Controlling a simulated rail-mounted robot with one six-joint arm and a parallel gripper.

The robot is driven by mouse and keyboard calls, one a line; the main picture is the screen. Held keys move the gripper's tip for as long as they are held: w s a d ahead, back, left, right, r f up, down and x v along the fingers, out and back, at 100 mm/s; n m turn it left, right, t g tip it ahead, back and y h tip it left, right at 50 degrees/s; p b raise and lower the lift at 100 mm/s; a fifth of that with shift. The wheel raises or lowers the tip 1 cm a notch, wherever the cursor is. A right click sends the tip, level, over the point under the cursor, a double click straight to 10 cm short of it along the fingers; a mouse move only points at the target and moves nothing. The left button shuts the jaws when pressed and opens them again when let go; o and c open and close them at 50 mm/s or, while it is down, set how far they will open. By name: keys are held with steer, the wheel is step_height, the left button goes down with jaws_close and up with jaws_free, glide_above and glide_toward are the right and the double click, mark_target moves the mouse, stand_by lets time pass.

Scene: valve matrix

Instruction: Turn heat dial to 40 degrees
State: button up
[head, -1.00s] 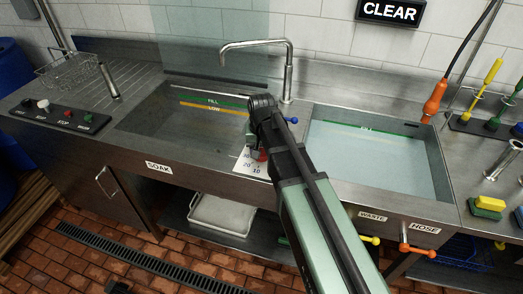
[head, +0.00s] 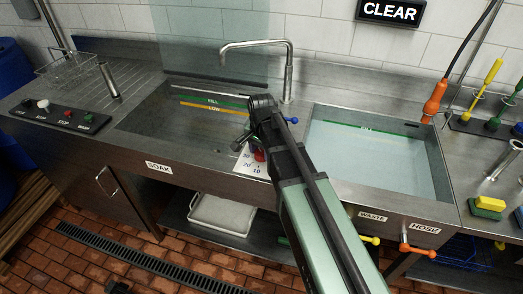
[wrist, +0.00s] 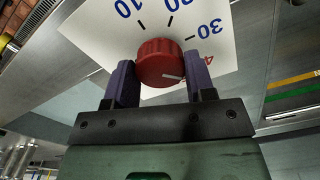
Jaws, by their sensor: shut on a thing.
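The red heat dial (wrist: 160,62) sits on a white scale card (wrist: 88,35), with 10, 20 and 30 in blue and a red 4 partly cut off by my right finger. My gripper (wrist: 162,80) is shut on the dial, one dark finger on each side. In the head view the card (head: 248,168) and a bit of the red dial (head: 259,156) show beside my arm.
The dial is on the sink's front, between the soak basin (head: 165,125) and the right, water-filled basin (head: 365,155). A tall tap (head: 288,75) stands behind. Yellow and orange valve handles (head: 418,250) are at lower right.

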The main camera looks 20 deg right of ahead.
mark_target(261, 152)
stand_by(0.4)
steer(key=o, duration=0.9)
step_height(261, 152, up, 11)
steer(key=p, duration=1.1)
steer(key=shift+f, duration=0.1)
